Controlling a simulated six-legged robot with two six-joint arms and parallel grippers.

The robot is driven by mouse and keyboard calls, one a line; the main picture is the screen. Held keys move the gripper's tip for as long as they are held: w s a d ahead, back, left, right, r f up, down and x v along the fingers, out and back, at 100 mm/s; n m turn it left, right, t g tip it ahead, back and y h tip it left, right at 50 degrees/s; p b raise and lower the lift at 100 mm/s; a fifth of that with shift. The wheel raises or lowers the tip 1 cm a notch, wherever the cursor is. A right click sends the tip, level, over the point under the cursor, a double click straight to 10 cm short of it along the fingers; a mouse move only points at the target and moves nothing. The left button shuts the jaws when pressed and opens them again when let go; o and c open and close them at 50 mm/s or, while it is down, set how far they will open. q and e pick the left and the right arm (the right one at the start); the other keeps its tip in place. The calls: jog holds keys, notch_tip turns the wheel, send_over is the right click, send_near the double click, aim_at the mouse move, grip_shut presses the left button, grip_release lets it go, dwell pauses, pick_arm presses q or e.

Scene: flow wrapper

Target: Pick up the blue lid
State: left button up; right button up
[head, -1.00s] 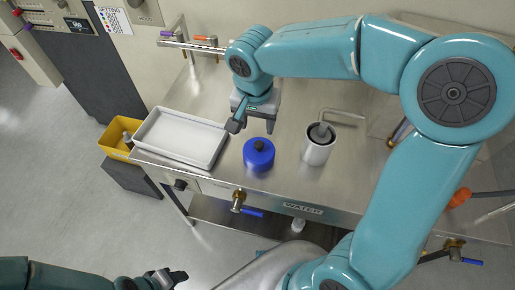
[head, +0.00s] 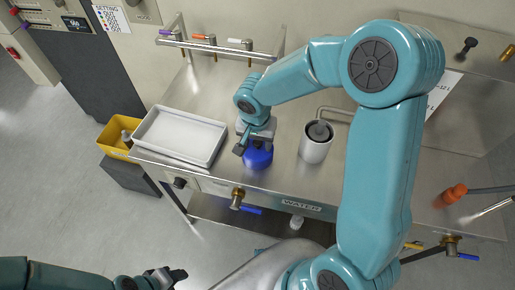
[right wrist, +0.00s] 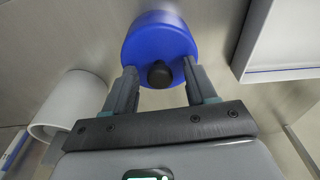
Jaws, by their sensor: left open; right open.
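The blue lid (head: 258,158) is round with a black knob and sits on the steel counter, right of the white tray. In the head view my right gripper (head: 255,148) is over it and hides its knob. In the right wrist view the lid (right wrist: 160,38) lies ahead, its black knob (right wrist: 160,74) between my two open fingers (right wrist: 160,80). Whether the fingers touch the knob I cannot tell. My left gripper (head: 168,277) is open and empty, low at the left over the floor, away from the counter.
A white tray (head: 150,152) stands left of the lid. A white cylindrical pot (head: 315,150) with a grey object in it stands to the right. A yellow bin (head: 112,148) is beyond the counter's left end. A tap with a blue handle (head: 248,210) is at the front edge.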

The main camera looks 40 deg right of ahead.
jog(key=shift+d, duration=0.1)
grip_shut()
jog(key=shift+r, duration=0.1)
